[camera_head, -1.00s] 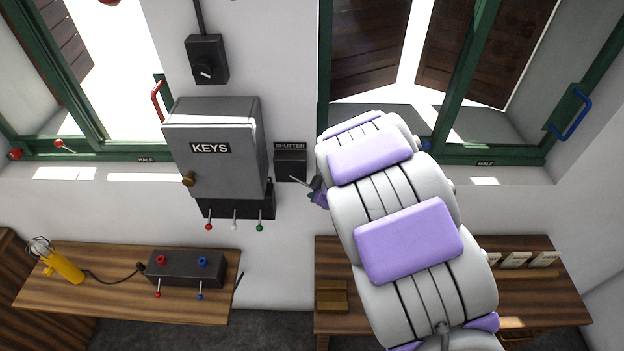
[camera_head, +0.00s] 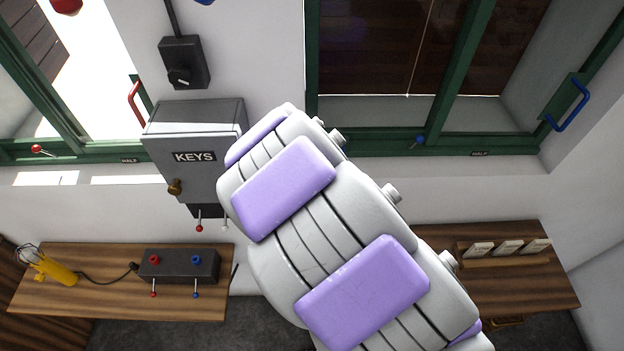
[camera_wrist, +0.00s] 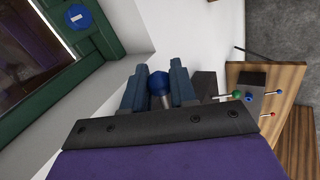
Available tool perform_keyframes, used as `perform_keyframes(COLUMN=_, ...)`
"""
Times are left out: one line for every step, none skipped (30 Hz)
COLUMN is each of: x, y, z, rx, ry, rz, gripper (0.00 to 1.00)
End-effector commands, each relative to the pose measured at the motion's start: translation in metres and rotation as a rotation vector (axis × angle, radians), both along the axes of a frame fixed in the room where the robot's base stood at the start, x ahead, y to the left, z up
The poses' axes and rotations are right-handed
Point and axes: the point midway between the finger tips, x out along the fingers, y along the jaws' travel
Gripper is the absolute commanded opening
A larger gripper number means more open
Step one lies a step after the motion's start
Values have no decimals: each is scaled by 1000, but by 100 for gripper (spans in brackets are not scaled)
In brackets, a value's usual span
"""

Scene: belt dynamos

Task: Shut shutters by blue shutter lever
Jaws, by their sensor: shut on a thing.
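In the wrist view the blue ball knob of the blue shutter lever (camera_wrist: 158,83) sits between the two dark fingers of my gripper (camera_wrist: 159,88), which is shut on it. A short metal stem shows below the knob. In the head view my arm hides the gripper, the lever and its box. The right window's dark wooden shutters (camera_head: 385,60) stand shut behind the glass, with only a thin bright line between them. In the left window, a dark shutter (camera_head: 30,45) stands open beside bright daylight.
A grey KEYS box (camera_head: 195,150) hangs on the wall left of my arm, with small levers under it. A black rotary switch (camera_head: 183,65) is above. A left desk (camera_head: 110,295) carries a control box (camera_head: 180,267) and a yellow tool (camera_head: 55,270). A right desk (camera_head: 520,285) holds white cards.

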Motion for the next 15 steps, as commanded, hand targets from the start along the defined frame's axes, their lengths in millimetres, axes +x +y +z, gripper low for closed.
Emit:
perform_keyframes(x=1, y=2, z=2, rx=3, ry=-4, rz=2, gripper=0)
perform_keyframes(x=1, y=2, z=2, rx=3, ry=-4, rz=2, gripper=0)
perform_keyframes(x=1, y=2, z=2, rx=3, ry=-4, rz=2, gripper=0)
perform_keyframes(x=1, y=2, z=2, rx=3, ry=-4, rz=2, gripper=0)
perform_keyframes(x=1, y=2, z=2, rx=4, ry=-4, rz=3, gripper=0)
perform_keyframes(x=1, y=2, z=2, rx=4, ry=-4, rz=3, gripper=0)
perform_keyframes(x=1, y=2, z=2, rx=4, ry=-5, rz=3, gripper=0)
perform_keyframes(x=1, y=2, z=2, rx=4, ry=-5, rz=3, gripper=0)
perform_keyframes(x=2, y=2, z=2, rx=5, ry=-5, rz=3, gripper=29)
perform_keyframes(x=1, y=2, z=2, rx=4, ry=-5, rz=3, gripper=32)
perform_keyframes(x=1, y=2, z=2, rx=4, ry=-4, rz=3, gripper=35)
perform_keyframes(x=1, y=2, z=2, rx=4, ry=-4, rz=3, gripper=39)
perform_keyframes(x=1, y=2, z=2, rx=3, ry=-4, rz=2, gripper=42)
perform_keyframes(x=1, y=2, z=1, rx=3, ry=-4, rz=2, gripper=44)
perform_keyframes(x=1, y=1, z=2, rx=3, ry=-4, rz=2, gripper=48)
